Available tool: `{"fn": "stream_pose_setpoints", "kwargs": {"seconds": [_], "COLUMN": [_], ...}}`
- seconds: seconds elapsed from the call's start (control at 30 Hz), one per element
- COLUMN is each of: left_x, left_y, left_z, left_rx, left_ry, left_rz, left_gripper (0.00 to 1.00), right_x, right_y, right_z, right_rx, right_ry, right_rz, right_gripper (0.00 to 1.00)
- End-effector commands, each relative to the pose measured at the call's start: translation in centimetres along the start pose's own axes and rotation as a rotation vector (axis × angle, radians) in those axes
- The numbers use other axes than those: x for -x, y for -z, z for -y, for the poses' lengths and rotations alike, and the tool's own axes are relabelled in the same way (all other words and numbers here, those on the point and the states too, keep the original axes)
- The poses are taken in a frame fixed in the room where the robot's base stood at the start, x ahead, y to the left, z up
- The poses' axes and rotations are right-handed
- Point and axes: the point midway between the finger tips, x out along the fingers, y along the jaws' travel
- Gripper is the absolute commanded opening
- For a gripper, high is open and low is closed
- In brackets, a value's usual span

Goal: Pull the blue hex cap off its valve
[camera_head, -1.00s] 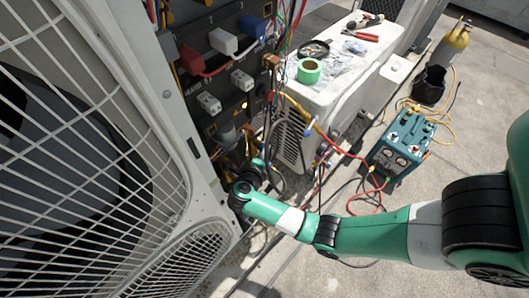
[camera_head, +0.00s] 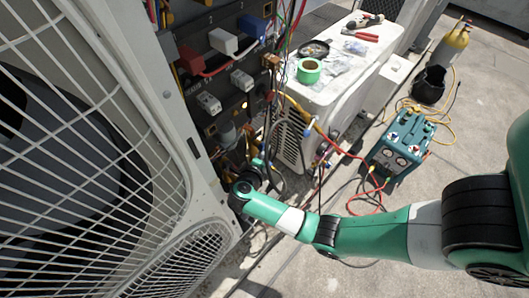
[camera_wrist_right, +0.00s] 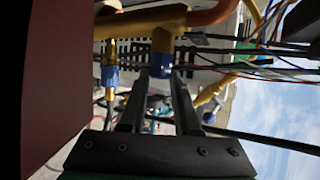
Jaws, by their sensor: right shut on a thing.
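In the right wrist view, a blue cap (camera_wrist_right: 160,66) sits at the end of a brass valve stub (camera_wrist_right: 162,41). My right gripper (camera_wrist_right: 165,76) has its two dark fingers shut on this cap, one on each side. The cap still meets the brass stub, with no clear gap between them. Its hex faces are too small to make out. In the head view my right arm reaches in from the right to the open side of the condenser unit, and its fingers are hidden down among the pipes. My left gripper is not in view.
A second blue cap (camera_wrist_right: 110,76) is on a brass fitting just left of my fingers. A blue-collared brass fitting (camera_wrist_right: 208,116) is at right. Hoses and wires crowd the space. The fan grille (camera_head: 70,170) walls the left; a teal machine (camera_head: 402,142) stands right.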

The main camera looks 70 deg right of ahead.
Motion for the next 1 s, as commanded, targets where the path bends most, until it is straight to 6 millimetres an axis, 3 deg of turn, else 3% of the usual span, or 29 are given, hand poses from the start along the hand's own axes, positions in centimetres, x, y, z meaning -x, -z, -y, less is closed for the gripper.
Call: {"fn": "stream_pose_setpoints", "kwargs": {"seconds": [0.37,1.0], "left_x": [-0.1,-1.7], "left_y": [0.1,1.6], "left_z": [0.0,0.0], "left_rx": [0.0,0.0], "left_ry": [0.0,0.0], "left_rz": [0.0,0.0], "left_gripper": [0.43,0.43], "right_x": [0.1,1.0], "right_y": [0.1,2.1], "right_z": [0.1,0.1], "right_rx": [0.0,0.001], "right_ry": [0.0,0.0], "right_rz": [0.0,0.0], "right_gripper": [0.0,0.0]}}
